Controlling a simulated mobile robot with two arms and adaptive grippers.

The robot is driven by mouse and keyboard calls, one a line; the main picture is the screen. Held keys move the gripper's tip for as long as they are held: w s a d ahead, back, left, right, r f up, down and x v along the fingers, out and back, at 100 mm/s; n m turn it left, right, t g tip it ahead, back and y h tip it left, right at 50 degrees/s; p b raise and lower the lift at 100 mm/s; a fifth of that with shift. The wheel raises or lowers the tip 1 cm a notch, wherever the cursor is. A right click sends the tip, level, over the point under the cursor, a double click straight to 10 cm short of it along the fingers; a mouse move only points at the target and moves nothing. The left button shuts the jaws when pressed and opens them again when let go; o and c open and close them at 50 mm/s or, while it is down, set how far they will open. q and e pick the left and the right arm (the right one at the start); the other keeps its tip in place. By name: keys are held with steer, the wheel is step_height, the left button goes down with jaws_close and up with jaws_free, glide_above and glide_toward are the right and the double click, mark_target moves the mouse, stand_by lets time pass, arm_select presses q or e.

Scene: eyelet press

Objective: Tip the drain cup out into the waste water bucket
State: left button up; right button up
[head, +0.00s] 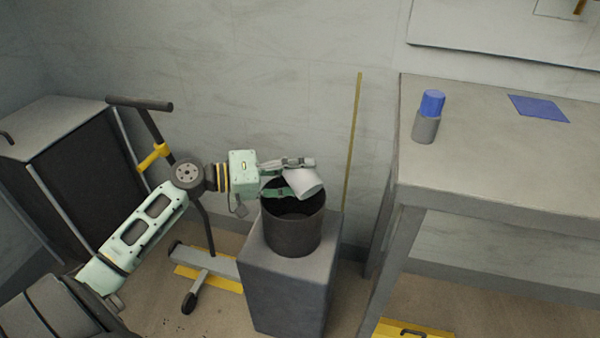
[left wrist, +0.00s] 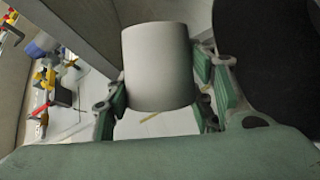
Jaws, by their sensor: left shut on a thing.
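The drain cup (head: 305,183) is a plain light grey cup, tilted over the mouth of the waste water bucket. My left gripper (head: 290,177) is shut on the cup from the left, one finger on either side. In the left wrist view the cup (left wrist: 158,66) fills the space between the green finger pads of my left gripper (left wrist: 160,100). The dark waste water bucket (head: 293,232) stands upright on a grey block. I cannot see into the cup or the bottom of the bucket. My right gripper is not in view.
The grey block (head: 287,285) stands beside a grey table (head: 480,160). On the table are a grey cylinder with a blue top (head: 430,115) and a blue square (head: 539,107). A dark cabinet (head: 85,150) and a wheeled stand (head: 140,104) are at the left.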

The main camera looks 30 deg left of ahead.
arm_select(q)
steer(key=shift+w+a+r+n+h+p, duration=0.1)
steer(key=shift+a+r+n+h+p, duration=0.1)
steer(key=shift+n, duration=0.25)
steer(key=shift+w+a+r+n+h+p, duration=0.1)
steer(key=shift+n+h, duration=0.1)
steer(key=shift+n, duration=0.25)
steer(key=shift+w+a+r+n+t+h+p, duration=0.15)
steer(key=shift+n+t, duration=0.1)
steer(key=shift+n, duration=0.3)
steer(key=shift+s+a+r+n+t+h+p, duration=0.15)
steer(key=shift+n+t, duration=0.1)
steer(key=shift+n, duration=0.3)
steer(key=shift+w, duration=0.1)
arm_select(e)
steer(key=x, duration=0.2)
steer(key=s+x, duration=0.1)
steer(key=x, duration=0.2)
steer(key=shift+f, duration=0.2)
arm_select(q)
steer(key=shift+f, duration=0.1)
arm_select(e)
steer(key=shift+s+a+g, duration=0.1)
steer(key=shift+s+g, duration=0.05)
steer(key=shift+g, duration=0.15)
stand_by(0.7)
